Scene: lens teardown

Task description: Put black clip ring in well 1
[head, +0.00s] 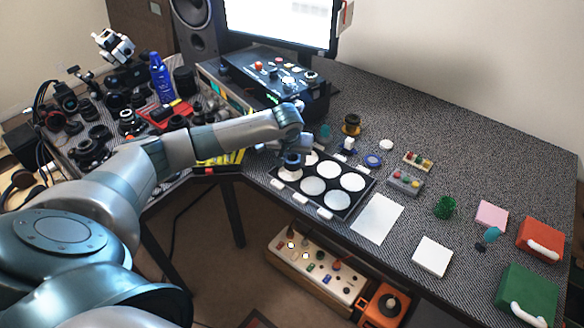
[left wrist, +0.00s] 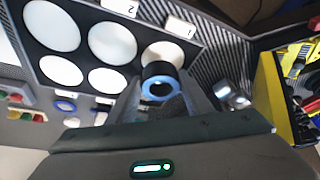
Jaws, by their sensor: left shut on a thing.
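My left gripper (head: 292,166) is shut at the near left end of the black well tray (head: 330,206). In the left wrist view, a black ring with a blue rim (left wrist: 159,71) sits between its fingers; I take it to be the black clip ring. It overlaps the edge of well 1 (left wrist: 163,52), the round white well beside the label marked 1 (left wrist: 180,27). I cannot tell whether the ring touches the tray. In the head view the gripper hides most of the ring and part of that well. My right gripper is not in view.
A control box (head: 270,78) stands behind my arm. A yellow toolbox (left wrist: 272,95) is beside the tray. White sheet (head: 377,220) lies to the right.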

